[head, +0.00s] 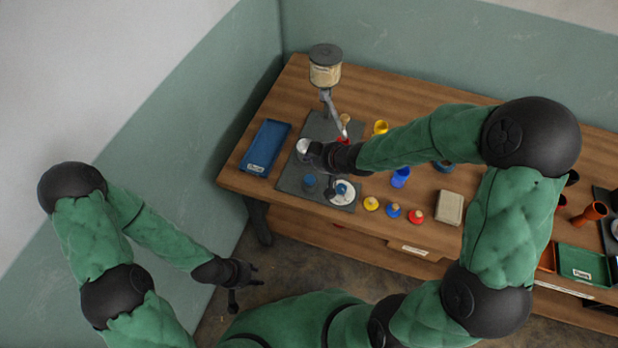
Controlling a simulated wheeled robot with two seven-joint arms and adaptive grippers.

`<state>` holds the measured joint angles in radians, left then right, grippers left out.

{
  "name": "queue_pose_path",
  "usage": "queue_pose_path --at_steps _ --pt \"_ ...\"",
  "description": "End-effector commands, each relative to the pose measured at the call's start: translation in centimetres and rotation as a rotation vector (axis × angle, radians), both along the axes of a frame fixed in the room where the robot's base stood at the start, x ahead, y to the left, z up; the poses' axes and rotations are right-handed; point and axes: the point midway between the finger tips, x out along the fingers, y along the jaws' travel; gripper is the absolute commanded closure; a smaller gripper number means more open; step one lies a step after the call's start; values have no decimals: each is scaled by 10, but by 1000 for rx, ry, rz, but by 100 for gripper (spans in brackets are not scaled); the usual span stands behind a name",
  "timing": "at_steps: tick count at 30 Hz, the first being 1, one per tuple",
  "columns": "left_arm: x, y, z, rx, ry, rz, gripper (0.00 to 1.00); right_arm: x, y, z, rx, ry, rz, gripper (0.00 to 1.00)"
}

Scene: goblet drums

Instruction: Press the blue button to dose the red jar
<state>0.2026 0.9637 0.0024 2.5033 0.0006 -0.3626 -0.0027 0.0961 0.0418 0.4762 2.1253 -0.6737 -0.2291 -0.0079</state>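A dispenser with a cream-labelled hopper (325,74) stands at the back of the grey mat (290,181). Something red (343,140), probably the red jar, shows below its spout, partly hidden by my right arm. A dark blue round piece (310,182) sits near the mat's front; a white disc (347,198) with a blue centre lies to its right. I cannot tell which is the button. My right gripper (310,154) is over the mat beside a silvery round piece (303,146); its fingers are unclear. My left gripper (247,283) is empty, fingers apart, off the table's front.
A blue tray (265,148) lies left of the mat. Yellow (381,127) and blue (400,177) cups, small yellow (371,204), blue (393,211) and red (416,216) pieces and a beige box (450,207) are to the right. Walls border the table's left and back.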

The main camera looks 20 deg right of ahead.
Motion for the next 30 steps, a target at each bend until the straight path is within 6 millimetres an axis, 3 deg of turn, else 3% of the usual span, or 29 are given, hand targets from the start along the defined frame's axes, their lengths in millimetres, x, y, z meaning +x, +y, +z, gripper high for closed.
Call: queue_pose_path --at_steps 14,30 --pt "0 0 -5 0 0 0 60 0 0 -5 1 2 0 100" --pt "0 0 -58 0 0 0 60 0 0 -57 0 1 -1 100"
